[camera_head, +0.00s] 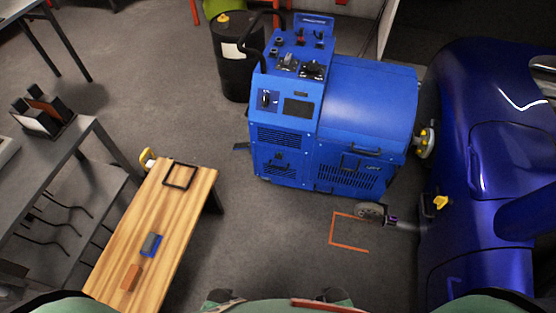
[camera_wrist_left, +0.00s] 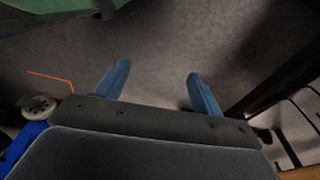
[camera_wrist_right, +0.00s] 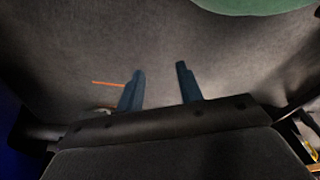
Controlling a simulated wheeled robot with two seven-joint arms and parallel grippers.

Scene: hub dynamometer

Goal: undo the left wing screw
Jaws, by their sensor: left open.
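No part shows clearly as the left wing screw. Two small yellow parts sit by the blue car: a yellow piece on a pale round part (camera_head: 425,140) at the right end of the blue machine, and a yellow knob (camera_head: 440,203) lower on the car side. They are too small to tell their shape. My left gripper (camera_wrist_left: 158,70) is open and empty, its two blue fingers apart over bare floor. My right gripper (camera_wrist_right: 160,68) is also open and empty over floor. Neither gripper is clearly visible in the head view.
The blue dynamometer machine (camera_head: 365,95) stands ahead, with the blue car (camera_head: 490,100) at right. A wheeled part (camera_head: 370,211) lies by an orange floor outline (camera_head: 331,228). A wooden bench (camera_head: 150,225) stands at left, a black barrel (camera_head: 233,65) behind.

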